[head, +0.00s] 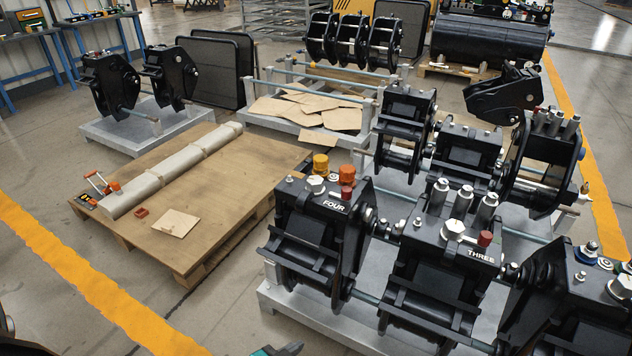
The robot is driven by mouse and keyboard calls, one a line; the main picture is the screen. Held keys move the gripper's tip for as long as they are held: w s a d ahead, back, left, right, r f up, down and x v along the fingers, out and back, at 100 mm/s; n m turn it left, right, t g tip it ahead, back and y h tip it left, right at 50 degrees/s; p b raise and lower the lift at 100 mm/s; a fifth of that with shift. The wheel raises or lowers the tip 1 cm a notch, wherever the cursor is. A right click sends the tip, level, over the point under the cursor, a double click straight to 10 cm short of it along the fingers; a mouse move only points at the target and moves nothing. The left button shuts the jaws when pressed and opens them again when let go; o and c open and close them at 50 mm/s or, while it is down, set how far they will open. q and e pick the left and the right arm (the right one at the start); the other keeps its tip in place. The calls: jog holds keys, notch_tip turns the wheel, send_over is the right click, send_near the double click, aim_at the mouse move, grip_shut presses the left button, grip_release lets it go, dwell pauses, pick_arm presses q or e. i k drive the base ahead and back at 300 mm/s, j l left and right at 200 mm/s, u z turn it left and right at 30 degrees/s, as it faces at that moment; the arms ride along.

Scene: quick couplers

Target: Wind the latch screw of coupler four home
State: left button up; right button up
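Coupler four (310,235) is the black coupler marked FOUR, upright at the left front of a grey metal stand. On its top face is a silver hex-headed screw (317,184), standing proud; I cannot tell how deep it sits. Around it are an orange-yellow cap (321,163), an orange cap (346,172) and a smaller red cap (347,190). Neither of my grippers shows clearly. A dark and teal fragment (275,349) is cut off by the bottom edge; I cannot tell what it is.
Coupler three (445,260) stands close on the right of coupler four, with another black coupler (575,300) beyond it. A wooden pallet (235,200) with a long wrapped roll (170,172) lies to the left. Open floor (70,240) lies at the left front.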

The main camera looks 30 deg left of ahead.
aim_at(315, 183)
jog(key=u, duration=0.55)
jog(key=i+j+u, duration=0.1)
jog(key=u, duration=0.25)
jog(key=i+u, duration=0.2)
jog(key=u, duration=0.2)
jog(key=i+u, duration=0.15)
jog(key=u, duration=0.2)
